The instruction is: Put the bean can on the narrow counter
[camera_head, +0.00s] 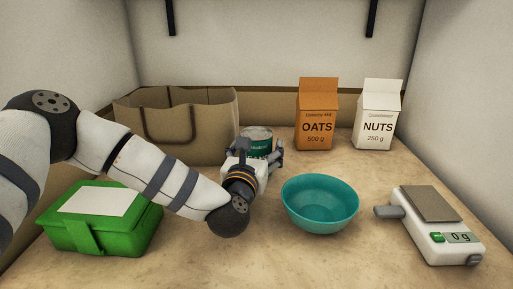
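A green can with a silver top (259,134), likely the bean can, stands upright on the beige surface (330,249), behind my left gripper. My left gripper (260,151) reaches away from me toward the can, and its fingers show at the can's left and right sides. The gripper hides the can's lower part and much of its label. I cannot tell whether the fingers touch the can or are closed on it. My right gripper is not in view. I cannot tell whether this surface is the narrow counter.
A brown paper bag (195,128) stands behind my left arm, close to the can. An orange oats carton (316,115) and a white nuts carton (377,116) stand back right. A teal bowl (320,202), a kitchen scale (437,226) and a green box (98,233) are nearer.

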